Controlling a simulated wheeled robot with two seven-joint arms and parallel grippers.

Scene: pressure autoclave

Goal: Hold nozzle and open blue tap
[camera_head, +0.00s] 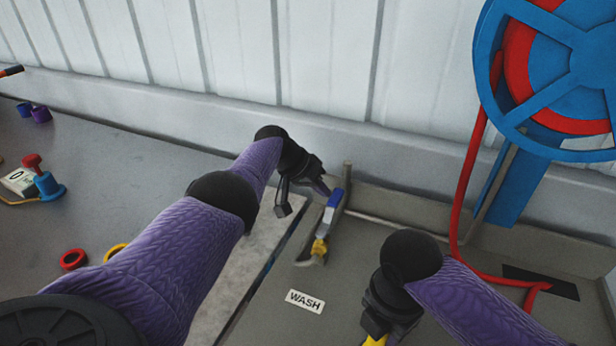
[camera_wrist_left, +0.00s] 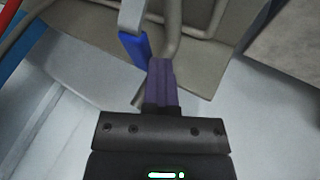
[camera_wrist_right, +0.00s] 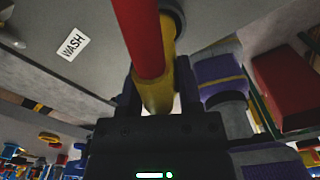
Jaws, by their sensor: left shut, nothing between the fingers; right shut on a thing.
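The tap's blue handle (camera_head: 334,198) sits on a pipe by the wall, with a yellow part (camera_head: 319,247) below it. My left gripper (camera_head: 320,187) is shut and empty, its tips close beside the blue handle. In the left wrist view the purple fingers (camera_wrist_left: 162,80) are together and the blue handle (camera_wrist_left: 135,48) is just beyond and left of them. I cannot tell whether they touch. My right gripper (camera_wrist_right: 155,95) is shut on the yellow nozzle (camera_wrist_right: 155,93), with a red length in front of it. In the head view only a yellow bit (camera_head: 375,341) of it shows.
A blue hose reel (camera_head: 553,45) with a red hose (camera_head: 464,185) stands at the right. A WASH label (camera_head: 304,300) lies on the grey surface. Red (camera_head: 73,259) and yellow (camera_head: 115,252) rings lie left of my left arm. A wall runs behind.

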